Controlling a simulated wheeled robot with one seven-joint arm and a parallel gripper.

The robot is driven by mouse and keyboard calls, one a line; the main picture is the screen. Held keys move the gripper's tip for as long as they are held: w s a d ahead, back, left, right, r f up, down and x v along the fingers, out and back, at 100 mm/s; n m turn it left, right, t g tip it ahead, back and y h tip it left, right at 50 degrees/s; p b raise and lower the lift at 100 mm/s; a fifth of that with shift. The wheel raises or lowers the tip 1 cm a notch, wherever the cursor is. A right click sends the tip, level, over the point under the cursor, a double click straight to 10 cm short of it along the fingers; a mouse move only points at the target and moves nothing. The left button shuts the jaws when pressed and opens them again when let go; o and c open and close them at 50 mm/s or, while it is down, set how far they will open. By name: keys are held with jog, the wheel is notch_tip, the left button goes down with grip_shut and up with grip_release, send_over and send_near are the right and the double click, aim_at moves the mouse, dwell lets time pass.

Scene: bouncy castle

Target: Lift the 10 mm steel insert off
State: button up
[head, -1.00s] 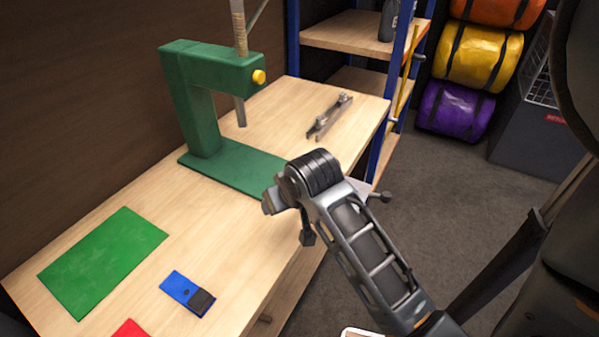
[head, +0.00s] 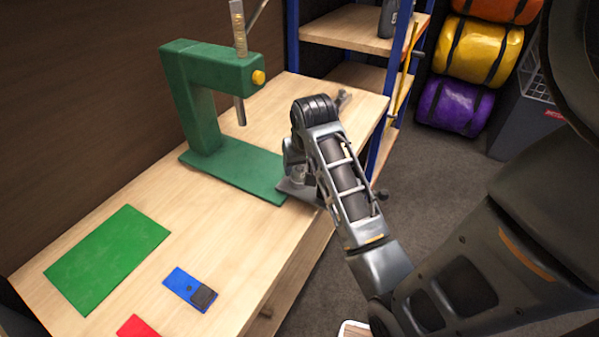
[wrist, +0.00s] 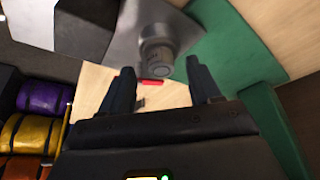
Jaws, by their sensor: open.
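A short steel cylinder, apparently the 10 mm insert (wrist: 158,54), stands on a flat grey metal plate (wrist: 122,45) in the wrist view. In the head view it shows only partly (head: 298,174), beside my wrist. Faint markings on it are too small to read. My gripper (wrist: 160,74) is open, and its two dark fingers are on either side of the cylinder's near end in the wrist view. I cannot tell whether either finger touches it. In the head view my arm hides the fingers and part of the plate.
A green press (head: 197,105) stands on the wooden bench (head: 225,225), its base close to the plate. A green mat (head: 107,258), a blue block (head: 185,284) and a red piece (head: 137,327) lie at the front left. A blue-framed shelf (head: 352,27) stands behind.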

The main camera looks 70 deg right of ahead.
aim_at(301, 167)
jog(key=shift+x, duration=0.8)
jog(key=shift+w, duration=0.1)
jog(key=c, duration=1)
jog(key=shift+r, duration=0.1)
jog(key=shift+c, duration=0.2)
jog(key=shift+r, duration=0.45)
jog(key=r, duration=0.1)
jog(key=d+r, duration=0.1)
jog(key=r, duration=0.1)
jog(key=shift+r+b, duration=0.3)
jog(key=shift+b, duration=0.1)
jog(key=d+r, duration=0.2)
jog(key=d, duration=0.1)
jog(key=d+r+b, duration=0.1)
jog(key=d+r, duration=0.1)
jog(key=d, duration=0.2)
jog(key=s+d+r, duration=0.1)
jog(key=d+r, duration=0.1)
jog(key=d, duration=0.1)
jog(key=shift+d+r+b, duration=0.2)
jog(key=shift+d+b, duration=0.1)
grip_shut()
